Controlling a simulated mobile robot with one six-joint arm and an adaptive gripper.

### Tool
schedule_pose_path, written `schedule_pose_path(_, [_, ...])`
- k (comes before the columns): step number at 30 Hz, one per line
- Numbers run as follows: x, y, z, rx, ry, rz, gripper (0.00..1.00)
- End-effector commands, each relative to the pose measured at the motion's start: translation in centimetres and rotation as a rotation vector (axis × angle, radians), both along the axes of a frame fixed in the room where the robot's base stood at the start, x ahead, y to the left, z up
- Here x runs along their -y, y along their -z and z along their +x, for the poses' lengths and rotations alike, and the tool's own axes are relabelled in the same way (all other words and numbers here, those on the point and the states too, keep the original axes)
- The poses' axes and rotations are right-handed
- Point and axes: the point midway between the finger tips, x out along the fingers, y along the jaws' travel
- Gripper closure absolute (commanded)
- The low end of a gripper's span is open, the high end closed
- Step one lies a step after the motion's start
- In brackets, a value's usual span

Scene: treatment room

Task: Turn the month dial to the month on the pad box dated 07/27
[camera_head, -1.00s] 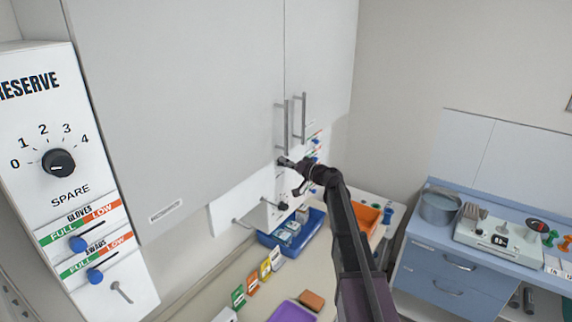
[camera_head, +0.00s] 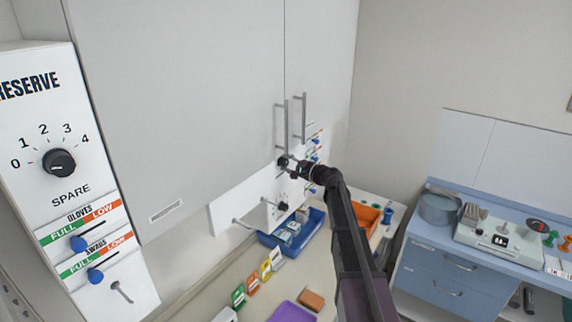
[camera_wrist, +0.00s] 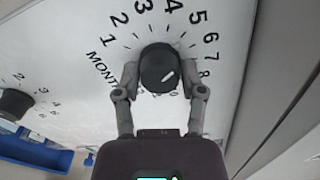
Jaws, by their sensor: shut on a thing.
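The black month dial (camera_wrist: 159,68) sits on a white panel (camera_wrist: 222,45) lettered MONTH, with numerals 1 to 8 showing around it. The lower numerals are partly hidden by my gripper. A white mark shows on the knob's lower right face; I cannot tell exactly which numeral it points to. My gripper (camera_wrist: 162,80) is shut on the dial, one finger on each side. In the head view my gripper (camera_head: 287,164) is at the panel below the cabinet handles. Small boxes (camera_head: 291,228) lie in a blue bin (camera_head: 264,240); their dates are unreadable.
A second black dial (camera_wrist: 15,103) is on the same panel, to the left. The grey cabinet (camera_head: 190,100) with its bar handles (camera_head: 280,125) is close above my gripper. An orange bin (camera_head: 370,216) and purple tray (camera_head: 292,312) are on the counter.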

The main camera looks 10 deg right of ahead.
Motion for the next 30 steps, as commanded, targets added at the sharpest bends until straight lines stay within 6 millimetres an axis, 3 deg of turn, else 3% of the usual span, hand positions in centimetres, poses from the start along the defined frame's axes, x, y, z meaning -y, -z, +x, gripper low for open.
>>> schedule_pose_path(18, [-0.01,-0.10,0.15,-0.404,0.000,0.409,0.95])
schedule_pose_path(30, [-0.02,-0.10,0.15,-0.555,0.000,0.562,0.95])
